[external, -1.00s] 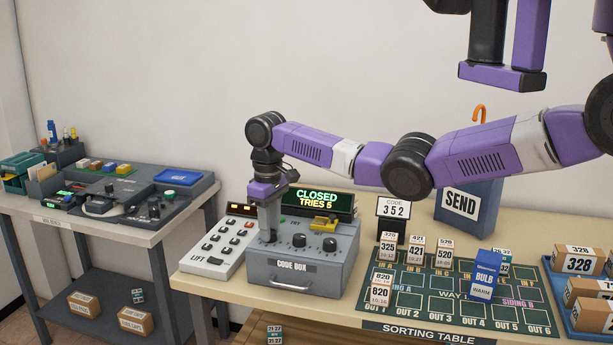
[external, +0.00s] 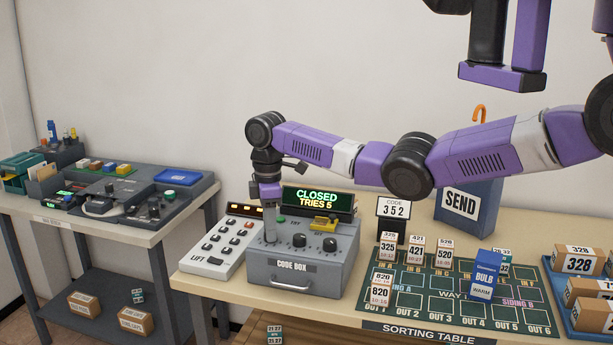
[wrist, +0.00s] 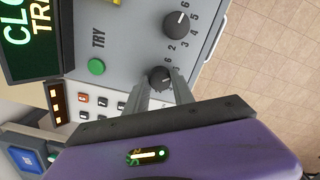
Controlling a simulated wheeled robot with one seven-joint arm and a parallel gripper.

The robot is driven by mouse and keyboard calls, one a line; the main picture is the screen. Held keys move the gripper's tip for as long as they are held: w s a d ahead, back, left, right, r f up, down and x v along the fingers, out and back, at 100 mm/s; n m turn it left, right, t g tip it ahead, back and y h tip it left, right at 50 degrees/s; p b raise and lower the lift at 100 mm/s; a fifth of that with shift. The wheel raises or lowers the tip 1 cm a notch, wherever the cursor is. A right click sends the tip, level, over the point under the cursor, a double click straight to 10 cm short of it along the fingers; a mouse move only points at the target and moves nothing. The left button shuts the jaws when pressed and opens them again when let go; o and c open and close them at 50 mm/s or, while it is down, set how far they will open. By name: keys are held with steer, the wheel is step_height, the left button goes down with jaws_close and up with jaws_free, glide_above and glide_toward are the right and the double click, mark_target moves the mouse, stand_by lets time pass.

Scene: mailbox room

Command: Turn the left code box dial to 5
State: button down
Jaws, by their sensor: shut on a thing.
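The grey code box (external: 295,275) stands on the sorting table, with a row of black dials on its top. My gripper (external: 269,240) points straight down at the box's left end. In the wrist view my two fingers (wrist: 161,80) are shut on the left dial (wrist: 159,75), one on each side of it. In the external view the fingers hide most of that dial. Its pointer and most of its numbers are too small or covered to read. The middle dial (wrist: 176,24) is clear of my gripper. The display (external: 317,201) reads "CLOSED TRIES 5".
A green TRY button (wrist: 97,66) lies close behind the left dial. The LIFT keypad (external: 220,247) stands just left of the box. A yellow part (external: 324,223) sits at the back of the box top.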

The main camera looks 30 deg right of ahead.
stand_by(0.5)
steer(key=c, duration=1.1)
jaws_free()
steer(key=shift+r, duration=0.1)
step_height(320, 180, up, 8)
steer(key=shift+f+b, duration=0.15)
steer(key=shift+b, duration=0.55)
